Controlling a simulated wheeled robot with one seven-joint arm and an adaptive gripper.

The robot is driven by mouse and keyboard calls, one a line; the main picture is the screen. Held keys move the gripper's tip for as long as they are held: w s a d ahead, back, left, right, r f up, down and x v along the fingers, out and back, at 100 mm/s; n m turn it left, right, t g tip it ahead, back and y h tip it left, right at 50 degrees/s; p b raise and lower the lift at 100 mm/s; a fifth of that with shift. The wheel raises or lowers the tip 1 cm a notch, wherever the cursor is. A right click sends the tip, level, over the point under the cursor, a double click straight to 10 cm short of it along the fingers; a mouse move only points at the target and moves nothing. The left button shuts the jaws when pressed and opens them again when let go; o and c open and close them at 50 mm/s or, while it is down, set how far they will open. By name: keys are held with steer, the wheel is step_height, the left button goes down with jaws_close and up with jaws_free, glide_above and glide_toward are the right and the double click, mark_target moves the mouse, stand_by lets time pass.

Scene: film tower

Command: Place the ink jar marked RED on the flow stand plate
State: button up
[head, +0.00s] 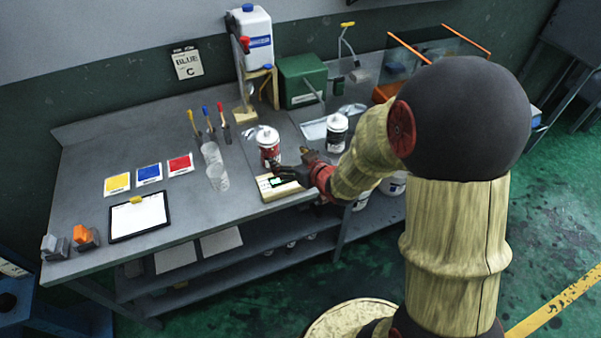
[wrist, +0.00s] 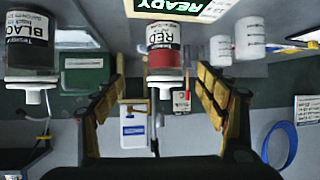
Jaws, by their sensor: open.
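The jar marked RED (head: 268,152) has a white lid and stands upright on the bench. In the upside-down wrist view, its RED label and red ink (wrist: 164,62) show between my open fingers. My gripper (head: 290,172) is low over the bench front, close in front of the jar; its fingers (wrist: 162,75) are apart, with no visible contact on the jar. A pale wooden-looking unit (head: 285,192) with a small lit screen is under my gripper. The READY screen (wrist: 186,7) shows in the wrist view. I cannot tell which surface is the flow stand plate.
A jar marked BLACK (wrist: 30,45) stands right of the red one in the head view (head: 337,133). Clear cups (head: 217,178) stand left. A white jug (head: 257,42) and green box (head: 302,80) are behind. The bench centre-left has bare room around colour cards (head: 149,174).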

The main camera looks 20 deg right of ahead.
steer(key=s+d+r+g+h, duration=0.2)
steer(key=s+r+h, duration=0.15)
steer(key=r, duration=0.45)
steer(key=s+a+r+g, duration=0.1)
steer(key=s+r, duration=0.2)
steer(key=s, duration=0.5)
steer(key=s+a+r+m+g+y, duration=0.1)
steer(key=s+a+r+g, duration=0.1)
steer(key=s, duration=0.7)
steer(key=s+a+r+m+g, duration=0.1)
steer(key=s+a+r, duration=0.1)
steer(key=s, duration=0.7)
steer(key=shift+a+r+g, duration=0.15)
steer(key=shift+r+g, duration=0.25)
steer(key=shift+r, duration=0.45)
